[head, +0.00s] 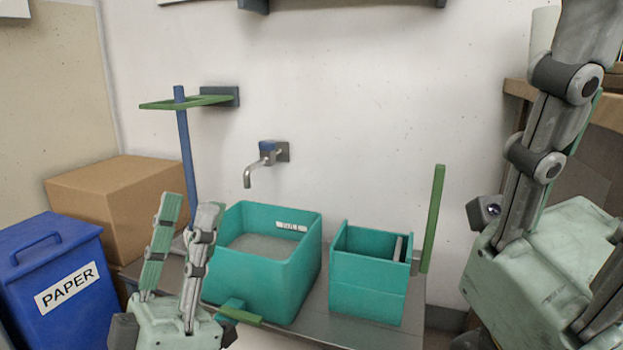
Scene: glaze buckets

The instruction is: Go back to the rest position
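My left gripper (190,212) is at the lower left of the head view, its two fingers pointing up and apart with nothing between them. It is in front of the left side of a large teal bucket (262,280) with a label and greyish contents. My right gripper (572,125) is large and close at the right edge. Its fingers are spread wide, with part of it cut off by the frame, and I see nothing held. A smaller teal bucket (367,290) with a divider stands right of the large one.
A blue rod (186,150) stands upright through a green wall holder (165,104). A tap (262,160) juts from the wall. A green post (432,220) rises by the grey bench (345,330). A blue PAPER bin (50,265) and cardboard box (115,200) are at left; a wooden shelf (515,88) is at right.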

